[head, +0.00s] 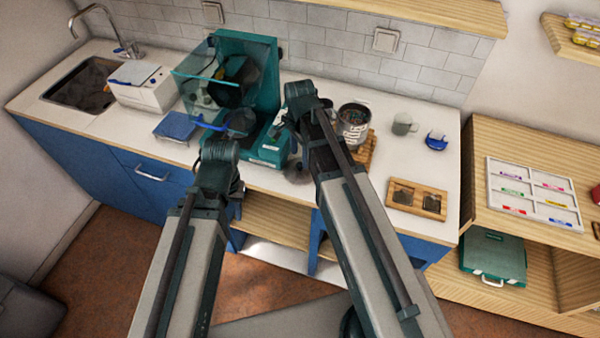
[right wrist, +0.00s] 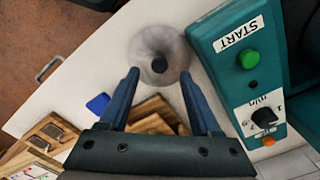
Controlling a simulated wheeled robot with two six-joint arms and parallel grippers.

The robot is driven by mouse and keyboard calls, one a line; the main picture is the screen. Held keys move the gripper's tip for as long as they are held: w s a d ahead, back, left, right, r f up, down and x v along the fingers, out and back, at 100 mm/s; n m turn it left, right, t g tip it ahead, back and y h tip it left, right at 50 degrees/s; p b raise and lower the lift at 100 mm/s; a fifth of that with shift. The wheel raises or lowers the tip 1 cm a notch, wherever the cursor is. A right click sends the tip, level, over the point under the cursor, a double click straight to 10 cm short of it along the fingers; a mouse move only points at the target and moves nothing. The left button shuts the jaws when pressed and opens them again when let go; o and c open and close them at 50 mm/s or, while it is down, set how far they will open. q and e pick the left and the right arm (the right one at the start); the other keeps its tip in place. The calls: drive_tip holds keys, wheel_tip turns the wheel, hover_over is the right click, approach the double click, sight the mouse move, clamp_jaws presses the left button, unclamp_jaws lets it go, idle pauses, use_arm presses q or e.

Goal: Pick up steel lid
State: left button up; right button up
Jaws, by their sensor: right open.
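The steel lid (right wrist: 150,40) is a round, shiny disc with a black knob, lying on the white counter in the right wrist view. In the head view, part of the lid (head: 297,174) shows beside my right arm, which hides some of it. My right gripper (right wrist: 160,82) is open and empty, its two dark blue fingers pointing toward the lid with the knob between their tips in the picture.
The teal machine (right wrist: 228,40) with a green START button stands close beside the lid. A grey pot (head: 353,128) stands on a wooden slatted board (head: 369,150). A wooden tray (head: 417,198), a glass mug (head: 403,124) and a blue item (head: 436,142) are to the right.

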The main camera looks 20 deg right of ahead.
sight(300, 164)
wheel_tip(300, 164, down, 4)
drive_tip(key=b, duration=0.3)
drive_tip(key=shift+r, duration=0.1)
drive_tip(key=shift+c, duration=0.2)
clamp_jaws()
